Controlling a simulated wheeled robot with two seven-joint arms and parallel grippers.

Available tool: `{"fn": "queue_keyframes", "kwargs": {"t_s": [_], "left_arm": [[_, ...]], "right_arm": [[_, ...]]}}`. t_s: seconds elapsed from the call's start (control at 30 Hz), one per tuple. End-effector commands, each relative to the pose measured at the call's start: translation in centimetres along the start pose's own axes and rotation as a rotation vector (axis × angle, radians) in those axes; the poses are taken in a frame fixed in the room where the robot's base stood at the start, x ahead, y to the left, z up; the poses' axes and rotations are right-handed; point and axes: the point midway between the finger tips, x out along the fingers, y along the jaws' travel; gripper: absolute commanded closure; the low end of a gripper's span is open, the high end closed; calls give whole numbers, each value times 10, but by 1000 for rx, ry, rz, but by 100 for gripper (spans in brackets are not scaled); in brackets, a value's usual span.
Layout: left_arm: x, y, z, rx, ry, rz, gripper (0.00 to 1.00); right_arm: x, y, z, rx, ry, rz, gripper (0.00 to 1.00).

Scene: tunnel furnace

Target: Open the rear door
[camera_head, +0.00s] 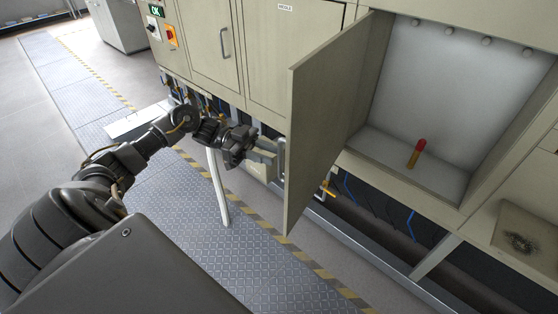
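A beige cabinet door (325,115) stands swung well open, its free edge toward me. Behind it an opened chamber (450,75) shows pale inner walls. My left gripper (274,156) is at the door's outer side, its pale fingers together at the metal door handle (282,158). They look shut on it, though the door edge partly hides the contact. My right gripper is not in view.
A small red-and-yellow object (416,153) stands on the chamber floor. Closed cabinet doors (208,40) are on the left. Blue and yellow pipework runs below. The patterned floor plates (270,255) in front are clear, apart from a pale upright strip (217,187).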

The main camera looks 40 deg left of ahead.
Motion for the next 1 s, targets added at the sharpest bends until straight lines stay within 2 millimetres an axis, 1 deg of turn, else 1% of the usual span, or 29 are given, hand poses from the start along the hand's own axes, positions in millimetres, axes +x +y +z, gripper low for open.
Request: {"fn": "queue_keyframes", "kwargs": {"t_s": [0.03, 0.2, 0.3, 0.4, 0.57, 1.0], "left_arm": [[-12, -1, 6, 0, -4, -3, 71], [-44, -1, 5, 0, -3, -3, 71], [-57, -1, 4, 1, -3, -1, 71], [-66, -1, 2, -1, -2, 0, 71], [-71, 0, 0, 1, 0, 0, 71], [-70, 0, 0, 0, 0, 0, 71]], "right_arm": [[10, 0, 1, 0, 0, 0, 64], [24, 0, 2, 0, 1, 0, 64], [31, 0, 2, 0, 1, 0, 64], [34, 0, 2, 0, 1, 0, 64], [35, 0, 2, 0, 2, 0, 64], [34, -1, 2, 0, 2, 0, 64]]}}
